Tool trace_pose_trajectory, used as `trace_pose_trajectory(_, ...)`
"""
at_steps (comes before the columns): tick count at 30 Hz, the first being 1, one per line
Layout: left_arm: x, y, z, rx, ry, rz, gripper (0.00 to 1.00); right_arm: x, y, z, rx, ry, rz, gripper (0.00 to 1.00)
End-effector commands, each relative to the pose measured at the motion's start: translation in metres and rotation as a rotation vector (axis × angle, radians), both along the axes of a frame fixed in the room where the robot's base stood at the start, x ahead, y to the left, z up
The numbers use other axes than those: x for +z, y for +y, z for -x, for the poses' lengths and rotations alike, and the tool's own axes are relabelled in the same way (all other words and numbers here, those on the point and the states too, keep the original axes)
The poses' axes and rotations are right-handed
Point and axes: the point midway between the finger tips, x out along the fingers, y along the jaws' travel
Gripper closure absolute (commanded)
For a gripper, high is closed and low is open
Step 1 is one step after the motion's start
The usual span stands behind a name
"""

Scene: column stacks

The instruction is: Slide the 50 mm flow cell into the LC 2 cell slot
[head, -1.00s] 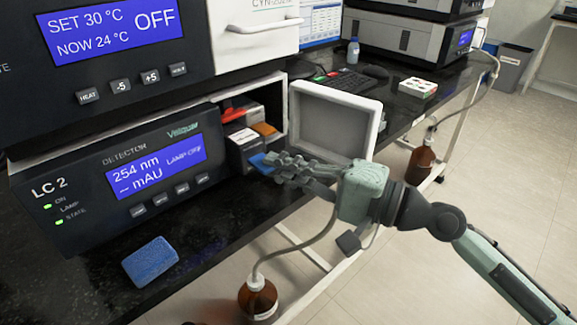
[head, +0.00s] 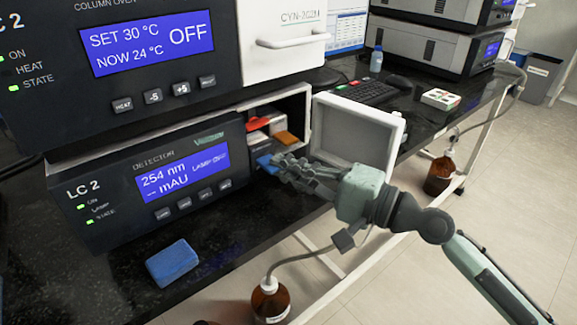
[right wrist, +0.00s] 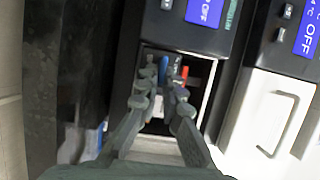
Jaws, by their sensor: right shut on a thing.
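The LC 2 detector (head: 120,215) stands on the dark bench, with its side compartment (head: 308,115) open on the right. My right gripper (head: 280,166) is at the compartment's mouth, shut on a small blue piece, apparently the flow cell (head: 264,161). Its size marking is not readable. In the right wrist view the blue cell (right wrist: 163,68) sits between the fingertips (right wrist: 160,82), pointing into the compartment. Red (head: 258,123) and orange (head: 287,137) parts sit inside, behind the cell. The fingers hide the slot, so I cannot tell whether the cell has entered it. My left gripper is not in view.
The open white door (head: 357,130) stands just right of my right gripper. A blue sponge (head: 172,263) lies on the bench in front of the detector. The column oven (head: 160,60) overhangs the compartment. Brown bottles, one with tubing (head: 270,300), stand below the bench edge.

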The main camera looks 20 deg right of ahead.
Motion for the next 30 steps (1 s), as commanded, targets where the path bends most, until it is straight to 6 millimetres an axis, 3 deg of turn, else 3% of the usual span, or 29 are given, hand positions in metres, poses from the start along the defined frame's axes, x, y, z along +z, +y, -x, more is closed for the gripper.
trace_pose_trajectory(2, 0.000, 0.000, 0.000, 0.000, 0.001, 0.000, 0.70, 0.001, 0.000, 0.000, 0.000, -0.002, -0.001, 1.00)
trace_pose_trajectory(3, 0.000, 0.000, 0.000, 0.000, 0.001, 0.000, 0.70, 0.001, 0.000, 0.000, 0.000, -0.002, -0.001, 0.92)
trace_pose_trajectory(9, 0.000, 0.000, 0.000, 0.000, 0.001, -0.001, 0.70, 0.001, 0.000, 0.000, 0.000, -0.001, 0.000, 0.69)
trace_pose_trajectory(20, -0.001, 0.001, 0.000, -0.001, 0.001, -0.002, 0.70, -0.001, -0.003, 0.003, 0.000, 0.002, 0.002, 0.69)
trace_pose_trajectory(30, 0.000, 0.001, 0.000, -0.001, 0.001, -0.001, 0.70, -0.003, -0.038, 0.045, -0.002, 0.007, -0.001, 0.69)
